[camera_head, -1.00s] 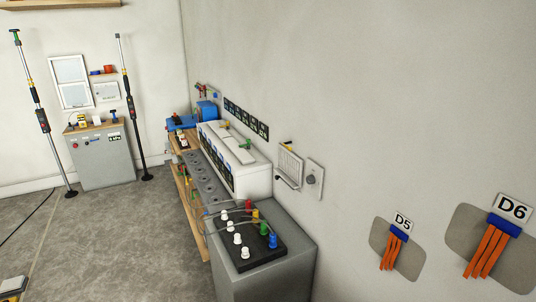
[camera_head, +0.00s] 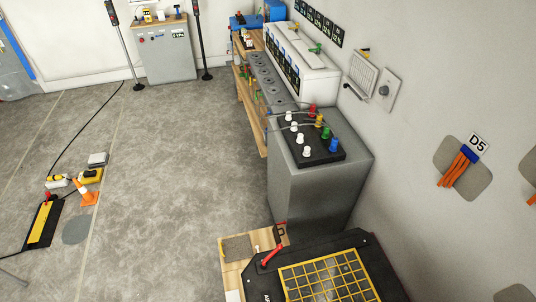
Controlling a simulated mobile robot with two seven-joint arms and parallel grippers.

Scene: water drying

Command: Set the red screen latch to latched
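A red lever (camera_head: 272,255), which looks like the screen latch, sits at the left edge of a black unit (camera_head: 330,247) at the bottom of the head view. It slants up to the right, beside a small dark red-topped bracket (camera_head: 280,230). Whether it is engaged with the bracket cannot be told at this size. A yellow grid screen (camera_head: 325,272) lies over the black unit, its lower part cut off by the frame. Neither of my grippers is in view.
A grey cabinet (camera_head: 310,190) with coloured knobs stands behind the black unit, against the right wall. A wooden board (camera_head: 235,270) lies left of the lever. An orange cone (camera_head: 84,192) and a yellow-black ramp (camera_head: 42,222) are at left. The middle floor is clear.

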